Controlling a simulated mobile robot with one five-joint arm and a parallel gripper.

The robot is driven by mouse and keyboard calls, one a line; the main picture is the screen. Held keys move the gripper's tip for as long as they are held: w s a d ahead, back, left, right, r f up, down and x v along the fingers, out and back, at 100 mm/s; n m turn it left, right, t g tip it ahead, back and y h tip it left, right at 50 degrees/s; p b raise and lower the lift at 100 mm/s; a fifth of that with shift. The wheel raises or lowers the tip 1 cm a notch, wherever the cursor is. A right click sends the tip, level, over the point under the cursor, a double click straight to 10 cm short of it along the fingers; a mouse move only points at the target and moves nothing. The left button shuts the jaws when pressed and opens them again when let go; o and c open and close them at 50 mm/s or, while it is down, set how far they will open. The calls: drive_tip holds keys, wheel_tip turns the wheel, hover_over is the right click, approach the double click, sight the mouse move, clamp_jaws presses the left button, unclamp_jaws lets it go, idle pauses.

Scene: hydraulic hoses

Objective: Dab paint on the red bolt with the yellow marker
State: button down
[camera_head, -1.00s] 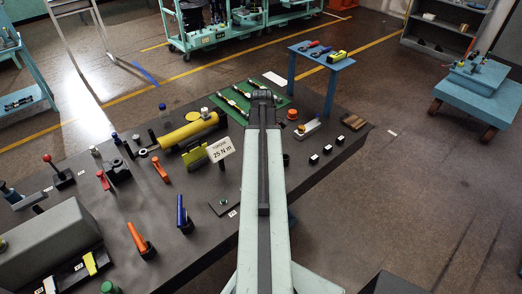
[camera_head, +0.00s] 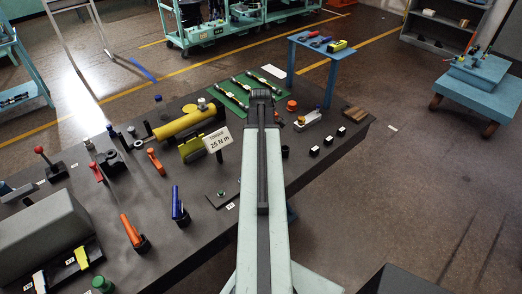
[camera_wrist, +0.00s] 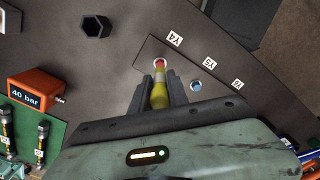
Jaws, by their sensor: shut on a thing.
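In the wrist view my gripper (camera_wrist: 160,84) is shut on the yellow marker (camera_wrist: 160,97), whose far end points up the picture. The red bolt (camera_wrist: 159,63), a small red round shape with a pale middle, shows just beyond the marker's end. I cannot tell whether they touch. It sits by the edge of a dark plate, up and left of a blue bolt (camera_wrist: 196,86). In the head view my arm reaches over the bench and hides the gripper, the marker and the red bolt.
White label tags (camera_wrist: 209,64) lie right of the red bolt. An orange "40 bar" box (camera_wrist: 36,90) is on the left. In the head view, a torque sign (camera_head: 218,140), a yellow cylinder (camera_head: 184,124) and small upright tools crowd the dark bench (camera_head: 190,252) left of my arm.

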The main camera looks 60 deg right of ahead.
drive_tip(key=shift+f+b, duration=0.6)
drive_tip(key=shift+f, duration=0.05)
idle(0.5)
wheel_tip(320, 180, up, 6)
drive_tip(key=p, duration=0.6)
drive_tip(key=shift+r, duration=0.15)
idle(0.3)
